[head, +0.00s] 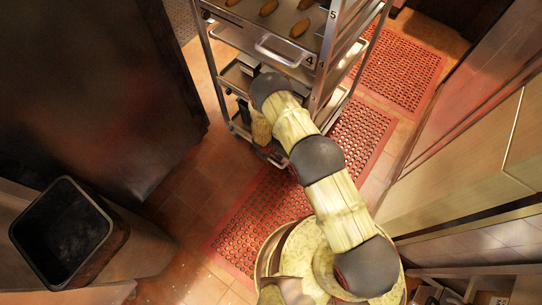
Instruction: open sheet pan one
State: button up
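A metal sheet pan rack (216,80) stands at the top middle of the head view. Its top pan (297,10) holds several brown oblong pieces. Lower pans are mostly hidden behind my arm, and I cannot make out a label for pan one. My arm reaches up to the rack's lower front. My gripper (273,154) appears to point down there, small and partly hidden; its fingers and any contact are unclear.
Red perforated mats (255,215) lie on the tiled floor before and right of the rack. A black-lined bin (68,232) stands at lower left. A large dark cabinet (90,90) is at left, and pale counter fronts (470,170) line the right.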

aim_at(272, 161)
jog(key=f+b, duration=0.1)
jog(key=f, duration=0.1)
jog(key=f+b, duration=0.1)
jog(key=f, duration=0.1)
jog(key=w+d+f+b, duration=0.1)
jog(key=f, duration=0.2)
jog(key=shift+r, duration=0.1)
jog(key=shift+c, duration=0.4)
grip_shut()
dwell(0.4)
